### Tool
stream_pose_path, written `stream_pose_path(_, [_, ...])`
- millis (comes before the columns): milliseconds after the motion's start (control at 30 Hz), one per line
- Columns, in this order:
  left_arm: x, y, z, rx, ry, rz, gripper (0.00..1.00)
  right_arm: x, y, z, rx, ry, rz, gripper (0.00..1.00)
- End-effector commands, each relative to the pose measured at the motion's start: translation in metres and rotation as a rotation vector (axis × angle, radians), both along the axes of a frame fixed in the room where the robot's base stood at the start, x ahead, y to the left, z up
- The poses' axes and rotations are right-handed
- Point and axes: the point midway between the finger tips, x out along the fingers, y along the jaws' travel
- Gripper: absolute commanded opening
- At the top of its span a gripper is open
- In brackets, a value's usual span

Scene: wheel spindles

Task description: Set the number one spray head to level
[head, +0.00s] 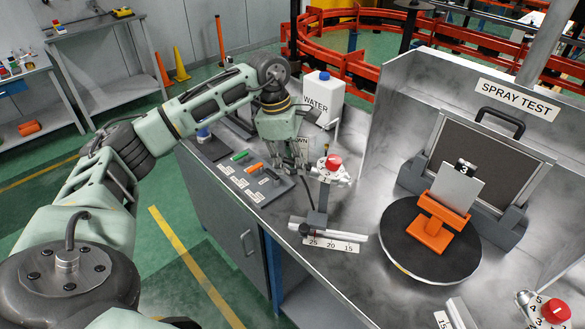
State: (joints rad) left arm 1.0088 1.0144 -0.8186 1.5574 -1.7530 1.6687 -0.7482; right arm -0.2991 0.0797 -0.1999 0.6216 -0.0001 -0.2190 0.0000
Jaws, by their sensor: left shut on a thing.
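A spray head with a red knob (333,162) and a white numbered dial stands on a dark post (317,205) near the front edge of the steel bench. The post rises from a rail with a 25-20-15 scale (331,244). My left gripper (297,168) points down at the left side of this spray head and is shut on it. The fingers hide the gripped part and its tilt. A partly covered label ending in "WN" (303,139) shows behind. A second red-knobbed head (555,311) is at the lower right, cut off. I cannot read which is number one. My right gripper is out of view.
A dark round turntable (400,232) carries an orange stand (428,236) with a grey plate (458,187). A SPRAY TEST panel (518,99) stands behind. A white WATER jug (322,98) is at the back. A tray with colored handles (256,168) lies left of the gripper.

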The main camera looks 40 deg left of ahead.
Motion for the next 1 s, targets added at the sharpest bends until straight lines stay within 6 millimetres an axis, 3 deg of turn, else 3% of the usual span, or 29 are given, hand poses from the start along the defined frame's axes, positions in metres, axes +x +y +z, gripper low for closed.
stream_pose_path(33, [0.001, 0.003, -0.009, -0.026, -0.017, 0.009, 0.00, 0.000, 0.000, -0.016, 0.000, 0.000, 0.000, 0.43])
stream_pose_path(400, [0.000, 0.005, -0.024, -0.206, -0.098, 0.008, 0.00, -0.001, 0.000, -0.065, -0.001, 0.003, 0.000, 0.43])
stream_pose_path(867, [0.000, 0.004, -0.020, -0.245, -0.114, 0.009, 0.00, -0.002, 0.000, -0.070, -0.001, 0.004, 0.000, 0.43])
stream_pose_path(900, [0.000, 0.004, -0.020, -0.245, -0.114, 0.009, 0.12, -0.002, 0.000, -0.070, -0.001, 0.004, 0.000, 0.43])
stream_pose_path(1000, [0.000, 0.004, -0.021, -0.245, -0.114, 0.008, 0.21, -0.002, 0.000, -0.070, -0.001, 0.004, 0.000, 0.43])
